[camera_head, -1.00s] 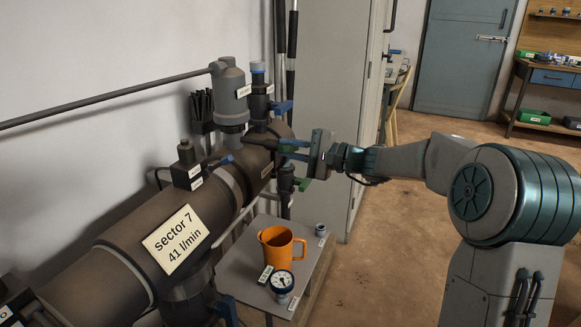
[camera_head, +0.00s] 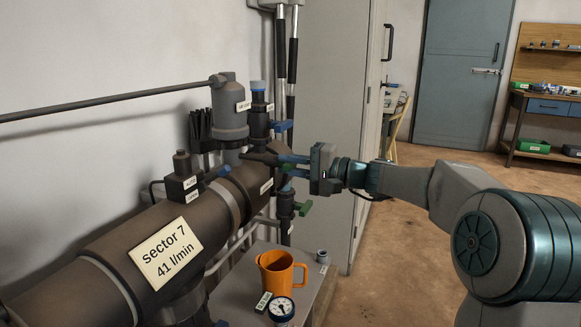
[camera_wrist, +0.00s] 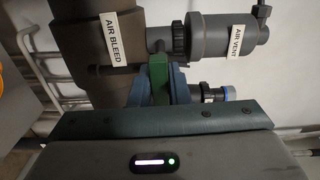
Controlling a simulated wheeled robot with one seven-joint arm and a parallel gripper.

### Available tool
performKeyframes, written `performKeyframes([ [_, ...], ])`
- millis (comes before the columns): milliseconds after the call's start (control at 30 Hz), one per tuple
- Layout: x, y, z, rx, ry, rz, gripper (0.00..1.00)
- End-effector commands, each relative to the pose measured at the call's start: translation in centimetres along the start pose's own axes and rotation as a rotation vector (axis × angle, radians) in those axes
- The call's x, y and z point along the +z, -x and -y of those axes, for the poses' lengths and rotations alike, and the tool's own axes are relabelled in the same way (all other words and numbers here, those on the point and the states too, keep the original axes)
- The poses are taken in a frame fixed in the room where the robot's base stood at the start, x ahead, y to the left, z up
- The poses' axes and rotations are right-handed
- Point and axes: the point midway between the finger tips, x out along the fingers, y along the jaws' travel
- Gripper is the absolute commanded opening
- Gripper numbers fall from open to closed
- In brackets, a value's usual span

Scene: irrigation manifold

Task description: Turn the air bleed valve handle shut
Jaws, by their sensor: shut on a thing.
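The air bleed valve handle is a green lever (camera_wrist: 158,78) in the wrist view, beside the pipe that carries the "AIR BLEED" label (camera_wrist: 112,38). My gripper (camera_head: 290,165) reaches in from the right at the far end of the large brown pipe (camera_head: 110,248). Its blue fingers show on both sides of the green lever in the wrist view, and it is shut on the lever. In the head view the fingers mostly hide the lever. How far the lever is turned is hard to tell.
The grey air vent (camera_head: 229,120) stands just left of my gripper. Another green handle (camera_head: 304,208) and a blue handle (camera_head: 283,125) are close by. An orange mug (camera_head: 275,275) and a gauge (camera_head: 281,309) are on the small table below. A tall cabinet (camera_head: 325,90) stands behind.

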Motion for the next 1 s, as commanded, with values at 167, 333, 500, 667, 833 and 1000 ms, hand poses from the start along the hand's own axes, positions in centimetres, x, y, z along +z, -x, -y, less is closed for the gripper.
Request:
performKeyframes([
  [167, 0.0, 0.0, -0.1, 0.002, -0.001, 0.002, 0.30],
  [333, 0.0, 0.0, -0.1, 0.001, -0.001, 0.001, 0.36],
  [500, 0.0, 0.2, 0.0, 0.001, -0.001, 0.000, 0.36],
  [667, -0.1, 1.8, 0.0, 0.002, -0.002, -0.003, 0.36],
  [833, -0.1, 5.5, 0.2, 0.002, -0.002, -0.006, 0.36],
  [1000, -0.1, 9.4, 0.1, 0.001, -0.002, -0.005, 0.36],
])
